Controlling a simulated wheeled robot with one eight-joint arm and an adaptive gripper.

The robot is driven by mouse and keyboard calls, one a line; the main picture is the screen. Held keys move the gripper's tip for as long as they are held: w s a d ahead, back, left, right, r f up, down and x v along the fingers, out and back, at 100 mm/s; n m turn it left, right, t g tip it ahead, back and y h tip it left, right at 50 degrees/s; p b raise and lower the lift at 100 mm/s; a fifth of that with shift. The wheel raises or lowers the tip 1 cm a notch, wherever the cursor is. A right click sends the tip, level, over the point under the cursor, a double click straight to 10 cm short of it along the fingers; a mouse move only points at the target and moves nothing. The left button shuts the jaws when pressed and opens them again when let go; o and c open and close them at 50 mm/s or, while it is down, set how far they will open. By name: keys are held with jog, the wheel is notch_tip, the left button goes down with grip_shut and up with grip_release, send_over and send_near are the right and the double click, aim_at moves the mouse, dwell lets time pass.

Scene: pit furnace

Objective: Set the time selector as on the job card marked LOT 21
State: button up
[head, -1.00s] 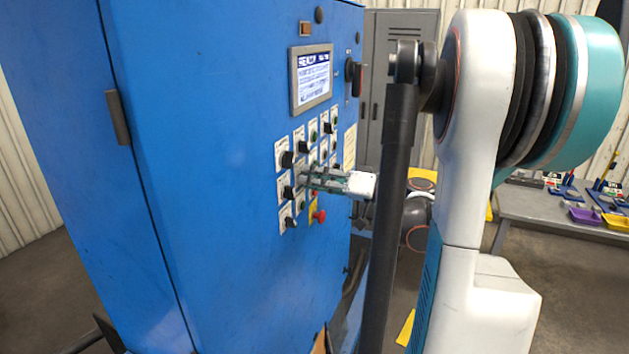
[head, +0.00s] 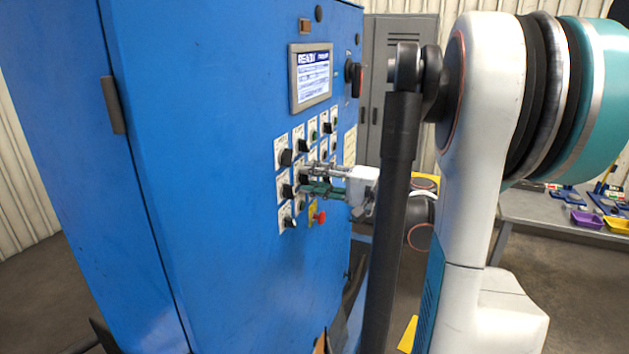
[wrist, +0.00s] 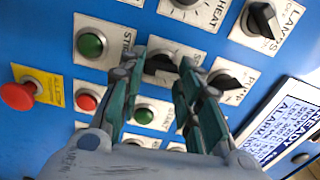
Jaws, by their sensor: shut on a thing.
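My gripper (wrist: 158,68) has its two green-and-grey fingers on either side of a black selector knob (wrist: 162,64) on a white plate. It is shut on that knob. The fingers cover most of the plate's lettering, so I cannot read which selector it is. In the head view my gripper (head: 304,178) reaches the knob rows on the front of the blue cabinet (head: 225,200) from the right. No card with a readable LOT 21 mark shows. A pale sheet (head: 350,144) on the panel's right side is too small to read.
Other knobs stand close by: HEAT (wrist: 188,3), LAMPS (wrist: 262,20) and one partly lettered (wrist: 228,82). Green buttons (wrist: 91,44), a red button (wrist: 87,102) and a red mushroom button (wrist: 17,97) are near. A display (head: 312,76) is above. Grey lockers (head: 405,25) stand behind.

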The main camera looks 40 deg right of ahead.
jog(key=shift+m, duration=0.5)
jog(key=shift+c, duration=0.2)
jog(key=o, duration=1.1)
jog(key=v, duration=1.2)
jog(key=shift+s, duration=0.1)
